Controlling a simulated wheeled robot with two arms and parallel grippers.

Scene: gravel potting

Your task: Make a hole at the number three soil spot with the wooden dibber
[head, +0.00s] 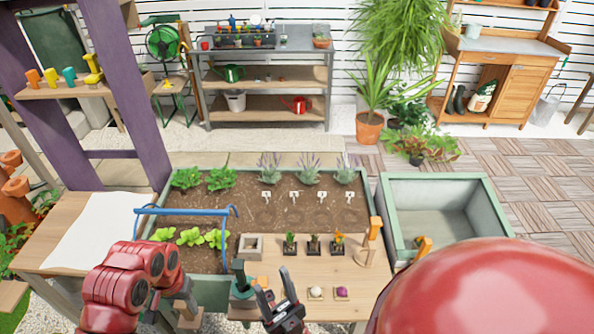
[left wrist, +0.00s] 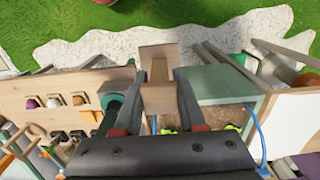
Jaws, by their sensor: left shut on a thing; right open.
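A row of small white number tags (head: 294,195) stands in the planter soil, with darker round soil spots (head: 322,217) in front of them. The digits are too small to read surely. My left gripper (left wrist: 158,74) is shut on a pale wooden piece (left wrist: 157,97), probably the wooden dibber, at the planter's near side. The piece also shows in the head view (head: 186,309), partly hidden by my red left arm; its tip is hidden. My right gripper (head: 272,284) is open and empty over the near edge of the potting table, beside a green-handled thing (head: 243,277).
The planter (head: 158,178) holds leafy and lavender plants. A blue hoop (head: 185,210) crosses its left part. The wooden table (head: 260,262) bears small potted plants (head: 314,243), bulbs (head: 341,292) and a wooden stand (head: 368,258). A basin (head: 489,185) stands at the right.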

